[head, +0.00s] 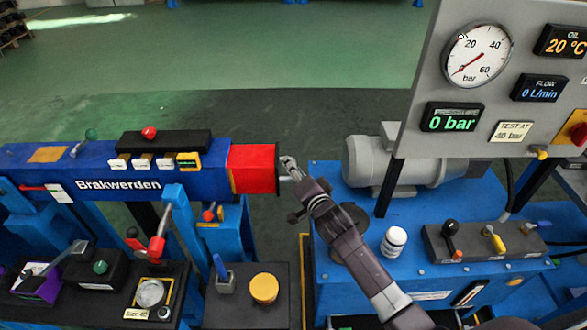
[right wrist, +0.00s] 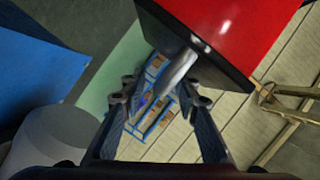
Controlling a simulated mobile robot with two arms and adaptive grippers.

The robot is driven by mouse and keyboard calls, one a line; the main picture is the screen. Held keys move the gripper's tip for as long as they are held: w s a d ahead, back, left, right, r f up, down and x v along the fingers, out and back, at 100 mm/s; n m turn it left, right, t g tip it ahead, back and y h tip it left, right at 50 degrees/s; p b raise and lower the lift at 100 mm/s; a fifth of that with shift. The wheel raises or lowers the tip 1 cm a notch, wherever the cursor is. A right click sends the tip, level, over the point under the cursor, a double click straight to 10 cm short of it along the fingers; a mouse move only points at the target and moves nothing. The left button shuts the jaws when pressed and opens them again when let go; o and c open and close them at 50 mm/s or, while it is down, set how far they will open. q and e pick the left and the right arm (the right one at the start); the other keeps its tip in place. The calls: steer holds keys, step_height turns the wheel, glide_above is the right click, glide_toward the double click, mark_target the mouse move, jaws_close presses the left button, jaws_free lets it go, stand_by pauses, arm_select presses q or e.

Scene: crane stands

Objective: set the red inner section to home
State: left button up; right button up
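The red inner section (head: 253,168) shows at the right end of the blue boom marked "Brakwerden" (head: 120,182). In the right wrist view the red section (right wrist: 250,35) fills the top right, with a dark end face and a short metal rod (right wrist: 181,70) sticking out of it. My right gripper (head: 289,168) is just right of the red end in the head view. In the right wrist view my right gripper (right wrist: 163,95) has its fingers apart, with the rod's tip in the gap between them. I cannot tell whether they touch it. My left gripper is not in view.
A grey panel (head: 420,95) holds a gauge (head: 477,55) and a display (head: 452,117) reading 0 bar. A grey motor (head: 385,160) and a lever block (head: 485,241) are on the blue pump unit. Levers and a yellow knob (head: 264,288) stand in front of the boom.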

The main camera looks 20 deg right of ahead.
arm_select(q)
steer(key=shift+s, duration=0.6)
arm_select(e)
jaws_close()
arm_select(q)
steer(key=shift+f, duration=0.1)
